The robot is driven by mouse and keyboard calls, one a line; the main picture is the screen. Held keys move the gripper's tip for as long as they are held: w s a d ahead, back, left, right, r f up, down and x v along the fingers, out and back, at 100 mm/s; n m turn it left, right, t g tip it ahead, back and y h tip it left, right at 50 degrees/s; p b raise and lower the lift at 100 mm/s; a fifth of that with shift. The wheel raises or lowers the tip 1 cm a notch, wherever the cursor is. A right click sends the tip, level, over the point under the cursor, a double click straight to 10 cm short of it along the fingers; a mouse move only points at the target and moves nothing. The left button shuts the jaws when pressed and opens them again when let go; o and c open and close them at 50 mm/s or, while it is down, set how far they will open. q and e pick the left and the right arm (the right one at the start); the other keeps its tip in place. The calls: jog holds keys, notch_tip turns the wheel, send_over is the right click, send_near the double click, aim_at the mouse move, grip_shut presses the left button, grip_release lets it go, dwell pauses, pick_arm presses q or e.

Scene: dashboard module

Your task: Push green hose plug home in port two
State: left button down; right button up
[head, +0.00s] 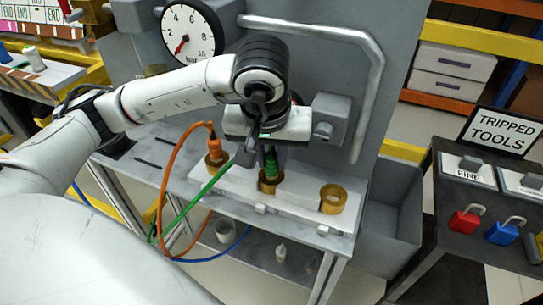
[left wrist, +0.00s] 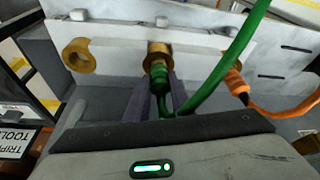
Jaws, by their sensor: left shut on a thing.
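The green hose plug (head: 271,165) is in the left gripper (head: 269,152); the same plug (left wrist: 158,78) shows between the two dark fingers (left wrist: 159,92) in the left wrist view. Its tip meets the middle brass port (head: 268,186), which also shows in the left wrist view (left wrist: 158,48). The plug looks lined up with this port, with a good part of its green body outside. I cannot tell how deep its tip sits. The green hose (head: 205,189) runs off to the lower left. My right gripper is not in view.
An orange hose plug (head: 214,145) stands in the left port. The right port (head: 333,198) is empty. Behind are a gauge (head: 188,32), a bent pipe handle (head: 372,90) and a grey box with a knob (head: 330,118). A grey bin (head: 392,235) stands at the right.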

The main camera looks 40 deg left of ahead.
pick_arm(q)
jog(key=shift+f, duration=0.1)
jog(key=c, duration=1.5)
grip_release()
jog(key=shift+o, duration=0.2)
jog(key=p+v, duration=0.2)
jog(key=v, duration=0.8)
jog(key=shift+s, duration=0.2)
